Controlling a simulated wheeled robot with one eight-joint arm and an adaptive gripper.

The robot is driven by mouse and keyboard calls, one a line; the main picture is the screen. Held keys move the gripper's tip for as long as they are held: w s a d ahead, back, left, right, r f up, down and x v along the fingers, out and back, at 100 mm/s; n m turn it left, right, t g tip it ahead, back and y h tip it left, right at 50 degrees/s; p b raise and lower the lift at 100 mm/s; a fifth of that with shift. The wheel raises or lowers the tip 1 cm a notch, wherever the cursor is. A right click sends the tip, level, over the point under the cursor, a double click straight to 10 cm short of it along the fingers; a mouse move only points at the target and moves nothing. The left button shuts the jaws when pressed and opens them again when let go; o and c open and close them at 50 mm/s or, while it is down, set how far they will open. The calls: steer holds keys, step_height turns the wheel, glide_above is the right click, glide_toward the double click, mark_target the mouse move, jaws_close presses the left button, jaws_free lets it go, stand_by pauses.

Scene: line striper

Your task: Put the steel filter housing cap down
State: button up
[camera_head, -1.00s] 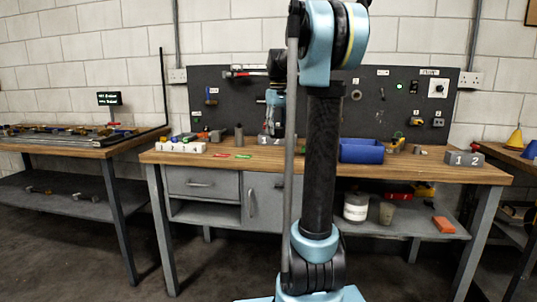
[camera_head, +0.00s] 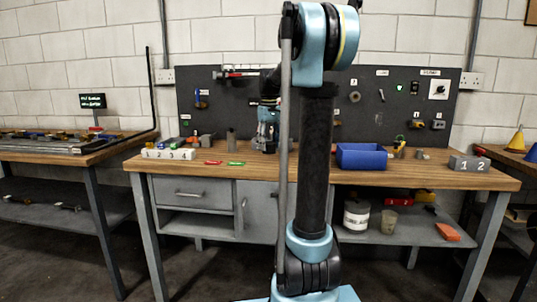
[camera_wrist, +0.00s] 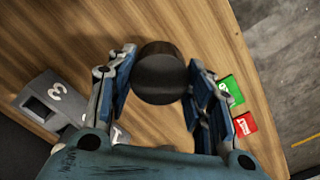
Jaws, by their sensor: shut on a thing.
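The steel filter housing cap (camera_wrist: 160,75) shows in the wrist view as a dark, round, short cylinder. It sits between the two fingers of my gripper (camera_wrist: 160,82), which is shut on it. Its round end faces the wrist camera, and bare wood of the workbench (camera_wrist: 75,50) lies around it. In the head view my gripper (camera_head: 266,148) is low over the bench, partly behind my own arm. The cap cannot be made out clearly there. I cannot tell whether its underside touches the wood.
A green card (camera_wrist: 232,89) and a red card (camera_wrist: 245,125) lie near the bench edge. A grey block marked 3 (camera_wrist: 50,100) is on the other side. In the head view, a grey cylinder (camera_head: 231,141) stands left of my gripper and a blue bin (camera_head: 361,157) to its right.

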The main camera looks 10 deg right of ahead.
mark_target(269, 143)
steer(key=shift+f, duration=2)
steer(key=o, duration=1.3)
steer(key=shift+c, duration=0.2)
steer(key=shift+r, duration=0.15)
step_height(269, 143, up, 12)
steer(key=shift+f, duration=0.1)
